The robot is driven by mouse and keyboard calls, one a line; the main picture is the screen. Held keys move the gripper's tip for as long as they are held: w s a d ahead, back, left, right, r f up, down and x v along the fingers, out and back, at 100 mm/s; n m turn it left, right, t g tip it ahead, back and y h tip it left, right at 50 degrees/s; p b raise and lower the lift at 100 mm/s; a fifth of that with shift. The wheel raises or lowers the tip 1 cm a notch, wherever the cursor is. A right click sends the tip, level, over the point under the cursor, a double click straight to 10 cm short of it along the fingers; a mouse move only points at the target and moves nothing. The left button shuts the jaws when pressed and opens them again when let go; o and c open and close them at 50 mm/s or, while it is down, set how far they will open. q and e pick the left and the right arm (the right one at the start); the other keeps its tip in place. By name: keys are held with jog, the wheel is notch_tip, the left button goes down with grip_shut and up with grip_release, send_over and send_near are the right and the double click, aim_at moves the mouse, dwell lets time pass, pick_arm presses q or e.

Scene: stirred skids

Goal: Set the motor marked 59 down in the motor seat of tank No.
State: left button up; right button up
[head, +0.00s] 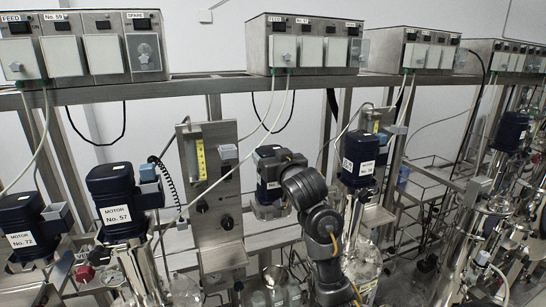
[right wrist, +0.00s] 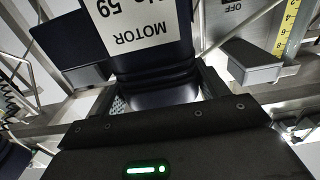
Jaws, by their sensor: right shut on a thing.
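The motor marked 59 (right wrist: 135,25) fills the top of the right wrist view, its label upside down. My right gripper (right wrist: 155,97) is shut on it, with a finger on either side of its dark lower part. In the head view, a dark blue motor (head: 267,172) stands just left of my right wrist, partly covered by it; its label is too small to read. A metal seat-like piece (head: 268,210) shows just below that motor; I cannot tell whether they touch. The tank number there is not legible. My left gripper is not in view.
Motors No. 57 (head: 114,203) and No. 72 (head: 29,230) stand at the left. Another motor (head: 360,160) stands close right of my arm. A steel panel with a yellow gauge (head: 201,160) stands left of the held motor. Switch boxes (head: 305,45) line the rail above, with hanging cables.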

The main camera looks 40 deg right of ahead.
jog(key=shift+r, duration=0.2)
jog(key=r+p, duration=0.1)
jog(key=r, duration=0.1)
jog(key=r+p, duration=0.2)
jog(key=r, duration=0.1)
jog(key=shift+w+r, duration=0.3)
jog(key=shift+w, duration=0.1)
jog(key=shift+d+r+p, duration=0.15)
jog(key=shift+r+p, duration=0.4)
jog(key=shift+d+r, duration=0.1)
